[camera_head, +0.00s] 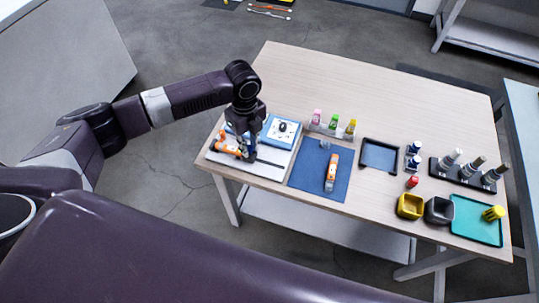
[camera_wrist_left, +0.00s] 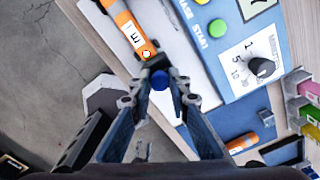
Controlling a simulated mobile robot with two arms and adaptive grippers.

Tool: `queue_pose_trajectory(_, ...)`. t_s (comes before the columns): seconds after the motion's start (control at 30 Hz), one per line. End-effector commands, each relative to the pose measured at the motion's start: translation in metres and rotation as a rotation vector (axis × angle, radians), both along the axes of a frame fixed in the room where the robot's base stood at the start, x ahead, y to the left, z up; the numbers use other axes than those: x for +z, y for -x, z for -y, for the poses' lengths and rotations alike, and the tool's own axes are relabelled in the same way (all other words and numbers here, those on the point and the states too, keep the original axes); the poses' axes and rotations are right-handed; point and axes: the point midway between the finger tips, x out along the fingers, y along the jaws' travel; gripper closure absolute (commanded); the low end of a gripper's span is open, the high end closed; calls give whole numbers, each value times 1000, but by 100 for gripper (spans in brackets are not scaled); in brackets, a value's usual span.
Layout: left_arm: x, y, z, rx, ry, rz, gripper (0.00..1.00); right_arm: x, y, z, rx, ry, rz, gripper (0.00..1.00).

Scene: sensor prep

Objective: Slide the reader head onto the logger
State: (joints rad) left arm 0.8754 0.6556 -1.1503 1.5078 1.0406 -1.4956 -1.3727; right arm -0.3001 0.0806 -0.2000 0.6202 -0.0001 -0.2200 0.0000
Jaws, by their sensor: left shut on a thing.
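An orange-and-white logger (camera_head: 228,149) lies on the left part of a white station base (camera_head: 249,172). In the left wrist view the logger (camera_wrist_left: 127,30) points down toward the fingertips, its dark end close to them. My left gripper (camera_head: 247,150) is over the base, just right of the logger. In the wrist view my left gripper (camera_wrist_left: 160,86) is shut on a small part with a round blue knob (camera_wrist_left: 159,80), which I take for the reader head. A dark piece sits between it and the logger's end; whether they touch is unclear. My right gripper is out of view.
A blue panel (camera_wrist_left: 222,62) with a dial and buttons stands behind the base. A blue mat (camera_head: 309,184) bears another orange-and-white device (camera_head: 331,172). A rack of coloured bottles (camera_head: 334,121) and a dark tray (camera_head: 380,155) are to the right. The far tabletop is clear.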

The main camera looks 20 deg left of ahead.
Motion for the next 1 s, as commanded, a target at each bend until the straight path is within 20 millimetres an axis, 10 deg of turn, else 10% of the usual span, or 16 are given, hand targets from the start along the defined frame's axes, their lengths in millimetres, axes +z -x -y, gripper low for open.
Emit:
queue_pose_trajectory(0.73,0,0,-1,-1,1,-1,97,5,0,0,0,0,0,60)
queue_pose_trajectory(0.8,0,0,-1,-1,0,0,78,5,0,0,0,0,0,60)
queue_pose_trajectory(1.0,0,0,-1,0,0,0,68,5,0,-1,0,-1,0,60)
